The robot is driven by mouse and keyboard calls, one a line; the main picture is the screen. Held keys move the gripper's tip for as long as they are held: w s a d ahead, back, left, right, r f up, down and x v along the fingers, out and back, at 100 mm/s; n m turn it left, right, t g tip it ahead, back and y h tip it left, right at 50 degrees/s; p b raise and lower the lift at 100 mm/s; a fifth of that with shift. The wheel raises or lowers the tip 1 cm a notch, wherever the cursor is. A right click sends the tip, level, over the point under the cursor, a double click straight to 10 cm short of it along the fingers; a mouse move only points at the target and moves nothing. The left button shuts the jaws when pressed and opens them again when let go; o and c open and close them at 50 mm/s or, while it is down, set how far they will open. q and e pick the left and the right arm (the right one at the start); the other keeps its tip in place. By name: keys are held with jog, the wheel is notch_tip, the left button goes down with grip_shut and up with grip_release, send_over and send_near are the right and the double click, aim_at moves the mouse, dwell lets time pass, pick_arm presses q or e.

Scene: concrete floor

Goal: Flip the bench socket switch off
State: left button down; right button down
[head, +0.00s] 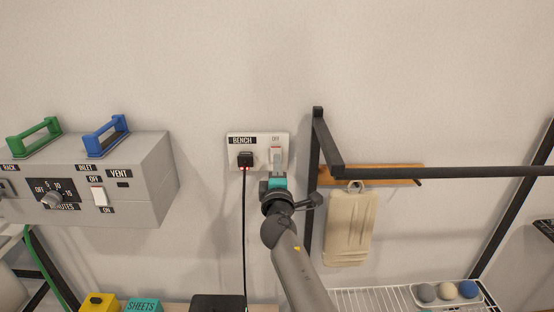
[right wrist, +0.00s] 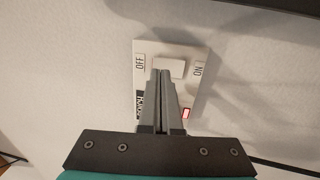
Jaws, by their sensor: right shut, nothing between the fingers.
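The bench socket is a white wall plate (head: 234,144) with a BENCH label, a black plug on its left and a pale rocker switch (head: 277,156) on its right under the word OFF. In the right wrist view the rocker (right wrist: 172,67) sits between OFF and ON on the plate (right wrist: 198,56), with a red light (right wrist: 186,113) glowing near the ON side. My right gripper (head: 276,173) is shut and empty, its fingertips in front of the rocker's edge in the right wrist view (right wrist: 164,74). I cannot tell whether they touch. My left gripper is not in view.
A grey control box (head: 140,185) with a dial and a VENT switch is on the left. The black plug's cord (head: 244,230) hangs close beside my right arm. A black rail frame (head: 316,140) and a hanging cutting board (head: 350,228) are close on the right.

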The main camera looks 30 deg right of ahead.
aim_at(277, 148)
jog(key=shift+x, duration=1.1)
jog(key=p, duration=0.2)
jog(key=r+p, duration=0.1)
jog(key=p, duration=0.1)
jog(key=shift+w+d+r+g+y, duration=0.1)
jog(key=shift+w+g+y, duration=0.1)
jog(key=shift+g+y, duration=0.15)
